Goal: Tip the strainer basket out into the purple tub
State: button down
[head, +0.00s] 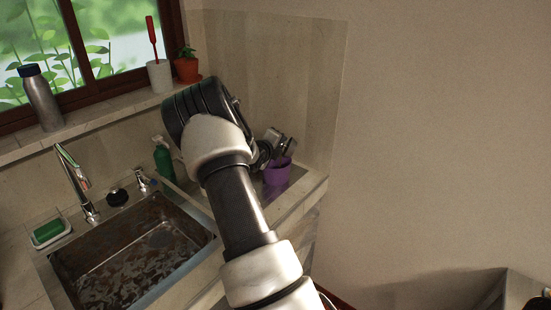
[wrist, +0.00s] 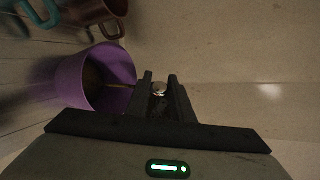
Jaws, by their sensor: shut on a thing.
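The purple tub (head: 278,174) stands on the counter right of the sink; my gripper is just above it. In the wrist view the tub (wrist: 70,82) is left of the fingers, its mouth facing them, with a dark inside and a thin yellowish streak. My gripper (wrist: 161,78) is shut on a small round shiny metal piece (wrist: 158,89), which looks like part of the strainer basket. The rest of the basket is hidden or too dark to make out. I cannot tell its tilt or whether anything is in it.
In the wrist view a brown mug (wrist: 95,12) and a teal mug (wrist: 38,12) are close beyond the tub. A sink (head: 135,245) with dirty-looking patches, a faucet (head: 75,175) and a green bottle (head: 163,160) are to the left. A wall is behind the tub.

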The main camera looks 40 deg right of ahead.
jog(key=shift+w+a+n+p, duration=0.15)
jog(key=shift+n+p, duration=0.25)
jog(key=shift+p, duration=1.1)
jog(key=shift+w+a+n+h+p, duration=0.25)
jog(key=shift+w+n+h+p, duration=0.05)
jog(key=shift+p, duration=1.05)
